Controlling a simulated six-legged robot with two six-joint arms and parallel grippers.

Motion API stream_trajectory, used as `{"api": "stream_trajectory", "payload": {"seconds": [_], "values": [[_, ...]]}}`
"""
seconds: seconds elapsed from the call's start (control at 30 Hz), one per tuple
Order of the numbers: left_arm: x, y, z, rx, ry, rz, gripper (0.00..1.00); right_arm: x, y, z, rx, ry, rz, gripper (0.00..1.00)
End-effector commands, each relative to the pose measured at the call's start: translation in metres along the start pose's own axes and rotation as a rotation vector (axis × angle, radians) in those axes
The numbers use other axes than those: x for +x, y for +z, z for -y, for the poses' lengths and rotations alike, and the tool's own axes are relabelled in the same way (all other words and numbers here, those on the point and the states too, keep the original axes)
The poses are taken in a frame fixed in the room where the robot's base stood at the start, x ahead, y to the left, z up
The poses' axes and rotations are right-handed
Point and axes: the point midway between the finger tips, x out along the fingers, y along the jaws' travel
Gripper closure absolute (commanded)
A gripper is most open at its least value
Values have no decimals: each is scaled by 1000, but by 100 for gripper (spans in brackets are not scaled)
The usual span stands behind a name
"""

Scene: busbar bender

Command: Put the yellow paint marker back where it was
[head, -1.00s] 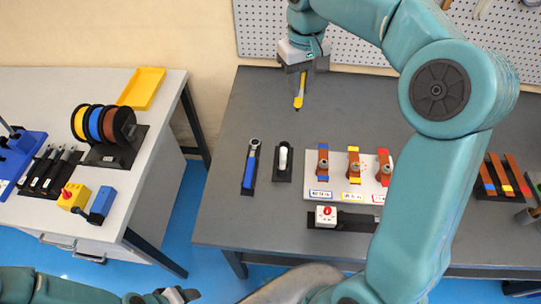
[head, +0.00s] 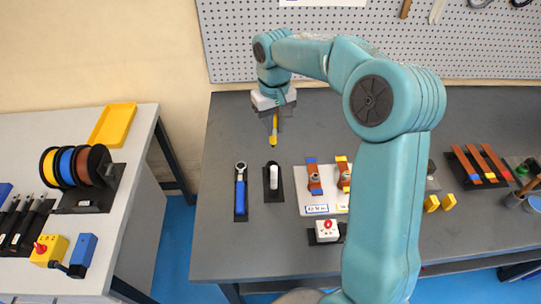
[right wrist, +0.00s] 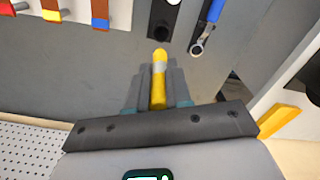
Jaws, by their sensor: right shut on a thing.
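The yellow paint marker (head: 274,129) is in my right gripper (head: 275,112), held roughly upright over the back left of the grey workbench. In the right wrist view the marker (right wrist: 159,88), with a pale grey band, lies between the closed fingers of the gripper (right wrist: 158,78). The gripper is apart from the tools on the bench. A black holder with a white upright cylinder (head: 273,176) stands nearer the front, and a blue-handled ratchet (head: 240,190) lies to its left. My left gripper is not in view.
A white board with copper bars (head: 312,200) and a white box with a red knob (head: 327,230) are in front. Small yellow blocks (head: 431,203) lie right. A pegboard (head: 240,45) rises behind. The bench around the marker is clear.

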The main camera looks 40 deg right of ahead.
Motion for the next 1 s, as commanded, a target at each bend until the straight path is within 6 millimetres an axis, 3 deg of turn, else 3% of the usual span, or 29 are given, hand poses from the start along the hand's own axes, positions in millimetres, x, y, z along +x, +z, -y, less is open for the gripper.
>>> {"api": "stream_trajectory", "payload": {"seconds": [0.1, 0.2, 0.37, 0.6, 1.0], "values": [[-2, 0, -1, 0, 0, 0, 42, 32, 1, 1, 0, 0, 5, 100], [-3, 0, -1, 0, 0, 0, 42, 50, 0, 2, -2, 0, 2, 100], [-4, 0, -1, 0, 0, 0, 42, 65, -1, 4, -3, 0, 2, 100], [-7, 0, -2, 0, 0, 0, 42, 101, -1, 6, -3, 0, 2, 100], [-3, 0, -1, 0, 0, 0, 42, 109, -1, 5, -3, 0, -1, 100]]}}
